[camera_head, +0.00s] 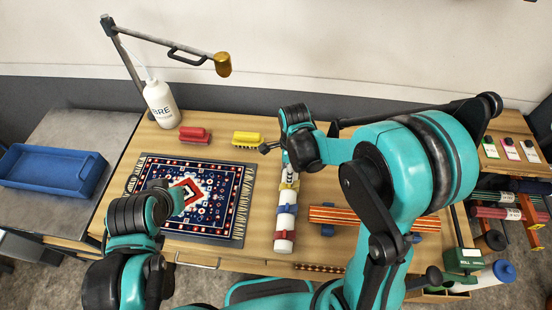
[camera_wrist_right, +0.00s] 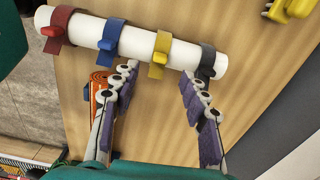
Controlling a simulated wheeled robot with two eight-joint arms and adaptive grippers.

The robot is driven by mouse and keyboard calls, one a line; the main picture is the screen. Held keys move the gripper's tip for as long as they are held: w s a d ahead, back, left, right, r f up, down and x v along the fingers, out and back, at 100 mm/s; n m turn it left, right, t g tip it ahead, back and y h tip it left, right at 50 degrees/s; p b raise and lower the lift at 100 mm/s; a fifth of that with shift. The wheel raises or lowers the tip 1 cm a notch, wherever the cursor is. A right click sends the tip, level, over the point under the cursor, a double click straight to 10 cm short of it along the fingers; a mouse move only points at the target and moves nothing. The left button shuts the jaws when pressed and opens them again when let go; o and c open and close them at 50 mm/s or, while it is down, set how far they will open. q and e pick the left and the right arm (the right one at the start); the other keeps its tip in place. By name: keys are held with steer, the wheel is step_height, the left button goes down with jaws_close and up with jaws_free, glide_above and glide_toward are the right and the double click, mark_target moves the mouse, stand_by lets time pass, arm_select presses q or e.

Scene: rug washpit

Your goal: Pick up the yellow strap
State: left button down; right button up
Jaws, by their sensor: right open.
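The yellow strap (camera_head: 289,185) wraps around a white roll (camera_head: 284,222) on the wooden table; in the right wrist view the strap (camera_wrist_right: 160,50) lies just beyond and between my fingertips. My right gripper (camera_wrist_right: 158,70) is open and empty, its fingers on either side of the strap's line, with no clear contact. In the head view it is mostly hidden behind its own wrist. Blue (camera_wrist_right: 111,36), red (camera_wrist_right: 57,30) and dark grey (camera_wrist_right: 207,62) straps are on the same roll. My left gripper (camera_head: 180,196) is over the patterned rug, its fingers unclear.
The patterned rug (camera_head: 235,220) lies left of the roll. Red (camera_head: 194,134) and yellow (camera_head: 246,138) brushes and a white bottle (camera_head: 161,104) stand behind it. An orange striped roll (camera_head: 345,216) lies to the right. A blue tray (camera_head: 50,170) sits at far left.

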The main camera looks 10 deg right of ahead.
mark_target(289, 187)
steer(key=shift+m, duration=0.3)
steer(key=f, duration=0.2)
steer(key=f+b, duration=0.1)
steer(key=f, duration=0.5)
steer(key=shift+w+d+b, duration=0.1)
steer(key=shift+d+b, duration=0.15)
steer(key=shift+b, duration=0.1)
jaws_close()
